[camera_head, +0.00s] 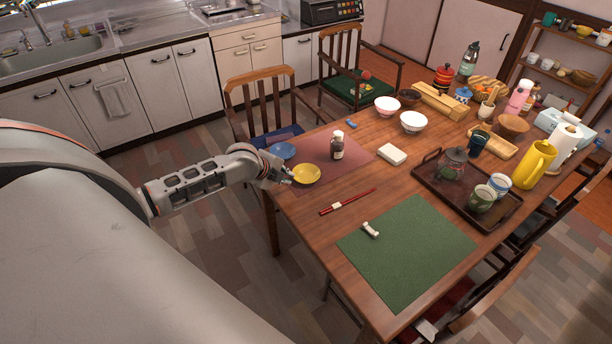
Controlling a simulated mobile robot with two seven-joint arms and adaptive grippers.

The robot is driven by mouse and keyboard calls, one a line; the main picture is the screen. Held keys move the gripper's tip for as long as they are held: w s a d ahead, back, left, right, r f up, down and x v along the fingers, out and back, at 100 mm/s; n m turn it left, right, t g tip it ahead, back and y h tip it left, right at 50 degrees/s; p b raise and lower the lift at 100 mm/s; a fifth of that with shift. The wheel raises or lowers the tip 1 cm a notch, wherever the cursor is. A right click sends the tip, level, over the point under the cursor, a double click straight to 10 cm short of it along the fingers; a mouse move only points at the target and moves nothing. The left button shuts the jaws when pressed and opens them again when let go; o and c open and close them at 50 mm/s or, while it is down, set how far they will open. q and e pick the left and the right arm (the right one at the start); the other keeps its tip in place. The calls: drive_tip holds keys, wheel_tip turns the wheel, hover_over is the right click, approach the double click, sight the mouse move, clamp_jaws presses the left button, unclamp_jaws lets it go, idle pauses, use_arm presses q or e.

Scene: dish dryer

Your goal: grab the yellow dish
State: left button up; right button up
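The yellow dish (307,174) is a small shallow bowl at the left edge of the wooden table, on or just above the corner of a reddish-brown placemat (318,150). My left gripper (287,177) is at the dish's left rim, with its fingers close to or touching it. The fingers are small and partly hidden, so I cannot tell whether they are closed on the rim. My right gripper is not in view.
Red chopsticks (347,202) lie in front, near a green placemat (407,252). A dark tray (429,186) with a teapot and cups is farther right. A wooden chair (262,103) stands behind the table's left end.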

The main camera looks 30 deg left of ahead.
sight(299, 181)
use_arm(q)
drive_tip(key=x, duration=0.2)
drive_tip(key=d+x, duration=0.1)
drive_tip(key=x, duration=0.2)
drive_tip(key=shift+w+d, duration=0.1)
drive_tip(key=shift+w, duration=0.1)
drive_tip(key=shift+w+f, duration=0.35)
drive_tip(key=shift+f, duration=0.2)
clamp_jaws()
drive_tip(key=shift+r, duration=0.1)
